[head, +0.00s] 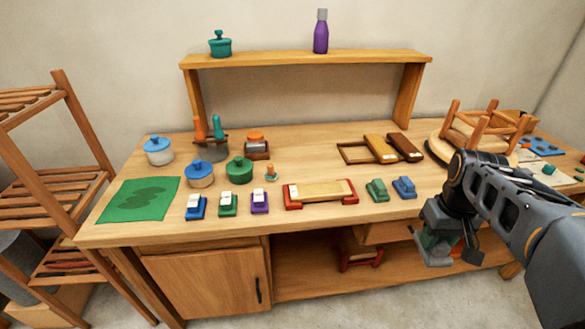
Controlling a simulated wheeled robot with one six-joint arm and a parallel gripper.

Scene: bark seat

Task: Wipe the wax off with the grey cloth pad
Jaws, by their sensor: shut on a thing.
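My gripper (436,246) hangs in front of the table's front edge at the right, below the tabletop level in the picture. It is shut on a grey pad (435,262), whose flat grey underside part shows below the fingers; the fingers and arm hide part of it. A pale wooden board (320,190) lies in a red holder (293,200) at the front middle of the table. An upturned wooden stool (482,133) stands on a dark round stand at the right. I cannot make out wax on either one.
A green block (377,190) and a blue block (404,187) stand right of the holder. Blue, green and purple brushes or blocks (228,205) stand left of it. A green mat (140,199) lies far left. Lidded pots (200,174) stand behind. A raised shelf (305,58) spans the back.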

